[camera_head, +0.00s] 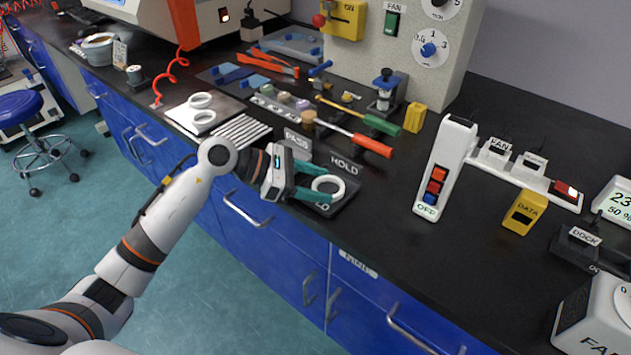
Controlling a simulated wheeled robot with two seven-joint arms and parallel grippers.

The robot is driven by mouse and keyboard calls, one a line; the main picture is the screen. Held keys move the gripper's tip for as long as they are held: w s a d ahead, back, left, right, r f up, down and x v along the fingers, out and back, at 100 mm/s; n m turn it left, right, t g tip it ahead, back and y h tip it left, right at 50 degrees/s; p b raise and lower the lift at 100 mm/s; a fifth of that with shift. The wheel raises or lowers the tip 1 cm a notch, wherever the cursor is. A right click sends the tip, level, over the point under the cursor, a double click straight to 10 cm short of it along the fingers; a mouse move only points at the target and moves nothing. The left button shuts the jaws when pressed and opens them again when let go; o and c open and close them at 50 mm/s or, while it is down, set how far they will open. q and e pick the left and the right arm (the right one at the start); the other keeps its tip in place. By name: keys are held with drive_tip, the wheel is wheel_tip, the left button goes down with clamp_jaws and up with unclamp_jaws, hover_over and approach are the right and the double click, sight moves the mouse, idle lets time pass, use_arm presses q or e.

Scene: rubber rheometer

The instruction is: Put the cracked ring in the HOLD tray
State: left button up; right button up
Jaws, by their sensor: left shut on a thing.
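My left gripper (312,187) has teal fingers and is shut on a white ring (338,186) near the bench's front edge. The ring is over the dark HOLD tray (350,199), whose sign (345,164) stands behind it. The gripper and ring hide part of the tray. I cannot tell whether the ring touches the tray floor, and no crack is visible at this size. Two other white rings (201,99) lie on a pale plate (184,112) at the left. My right gripper is not in view.
A PASS sign (297,141) stands just behind my left gripper. Red-handled (372,146) and green-handled (382,124) tools lie behind the HOLD sign. A white switch strip (443,172) stands to the right. Bare black bench lies between tray and strip.

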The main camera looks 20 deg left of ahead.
use_arm(q)
drive_tip(key=o, duration=0.7)
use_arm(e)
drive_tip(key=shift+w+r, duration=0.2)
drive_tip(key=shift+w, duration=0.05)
use_arm(q)
drive_tip(key=shift+r, duration=0.1)
drive_tip(key=shift+s+a+r, duration=0.1)
drive_tip(key=shift+a, duration=0.15)
drive_tip(key=v, duration=0.3)
drive_tip(key=shift+a, duration=0.15)
drive_tip(key=v, duration=0.8)
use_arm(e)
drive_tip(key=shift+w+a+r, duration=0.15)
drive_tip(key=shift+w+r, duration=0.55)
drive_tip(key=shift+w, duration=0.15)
use_arm(q)
drive_tip(key=shift+s+r, duration=0.1)
drive_tip(key=shift+r, duration=0.05)
